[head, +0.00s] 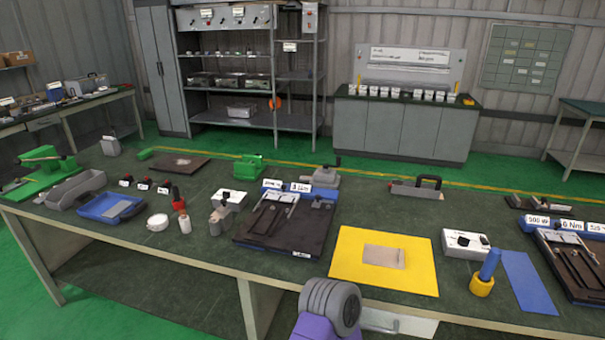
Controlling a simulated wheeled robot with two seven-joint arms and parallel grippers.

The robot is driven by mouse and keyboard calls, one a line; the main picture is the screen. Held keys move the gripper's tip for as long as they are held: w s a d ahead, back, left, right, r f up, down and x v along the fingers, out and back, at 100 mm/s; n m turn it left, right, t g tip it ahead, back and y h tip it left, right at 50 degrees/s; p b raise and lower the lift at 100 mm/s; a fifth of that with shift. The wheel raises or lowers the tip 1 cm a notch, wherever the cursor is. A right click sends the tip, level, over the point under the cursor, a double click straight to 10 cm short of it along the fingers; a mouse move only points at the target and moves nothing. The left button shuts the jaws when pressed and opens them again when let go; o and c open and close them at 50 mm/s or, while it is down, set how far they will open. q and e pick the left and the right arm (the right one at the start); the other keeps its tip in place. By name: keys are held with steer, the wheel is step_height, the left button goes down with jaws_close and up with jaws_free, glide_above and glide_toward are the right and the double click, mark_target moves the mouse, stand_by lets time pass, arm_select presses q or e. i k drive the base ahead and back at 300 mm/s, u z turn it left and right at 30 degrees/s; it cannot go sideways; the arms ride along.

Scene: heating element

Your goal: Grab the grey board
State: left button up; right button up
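A flat grey-beige board (380,255) lies on a yellow mat (350,277) on the long workbench, right of the middle. A thin small piece seems to lie along its right side, too small to make out. No gripper fingers show in the head view. A purple and grey ribbed part, likely a link of my arm, rises from the bottom edge just in front of the yellow mat, apart from the board.
A dark fixture with blue ends (285,225) stands left of the mat. A white box (464,243), a blue-handled tool in a yellow base (485,275) and a blue mat (528,282) lie to the right. The bench's front edge runs below the yellow mat.

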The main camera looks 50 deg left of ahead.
mark_target(122, 207)
steer(key=u, duration=3.4)
steer(key=i, duration=1.9)
steer(key=z, duration=0.6)
